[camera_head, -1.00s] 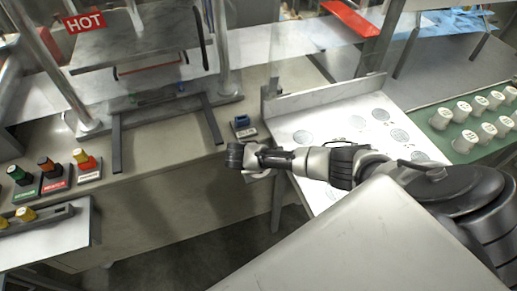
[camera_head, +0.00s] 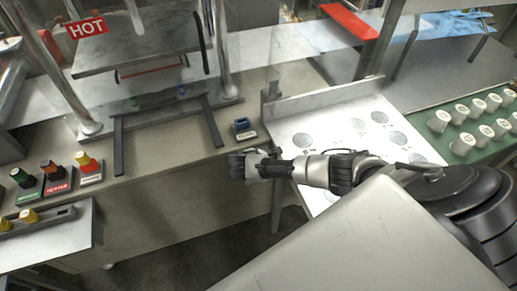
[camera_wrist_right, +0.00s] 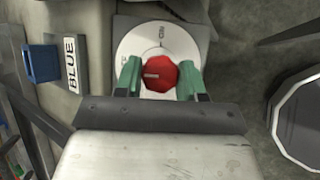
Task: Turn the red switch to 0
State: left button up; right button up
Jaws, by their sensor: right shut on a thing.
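The red switch (camera_wrist_right: 160,76) is a faceted red knob on a round white dial (camera_wrist_right: 140,42) in the right wrist view. A pale mark on the knob points left. Dark markings sit at the dial's upper and left parts, too small to read surely. My right gripper (camera_wrist_right: 160,82) has its two green fingers on either side of the knob and is shut on it. In the head view my right gripper (camera_head: 240,167) is at the front face of the counter, below the blue switch, and the red switch is hidden there. My left gripper is not in view.
A blue switch (camera_wrist_right: 42,63) with a "BLUE" label (camera_wrist_right: 72,64) is beside the dial; it also shows on the counter in the head view (camera_head: 242,124). Several colored switches (camera_head: 52,170) are at the left. A white panel with round marks (camera_head: 320,125) lies right of the gripper.

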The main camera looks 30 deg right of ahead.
jog(key=o, duration=0.9)
jog(key=shift+a+r, duration=0.1)
jog(key=v, duration=1)
jog(key=shift+a+r, duration=0.2)
jog(key=shift+r, duration=0.05)
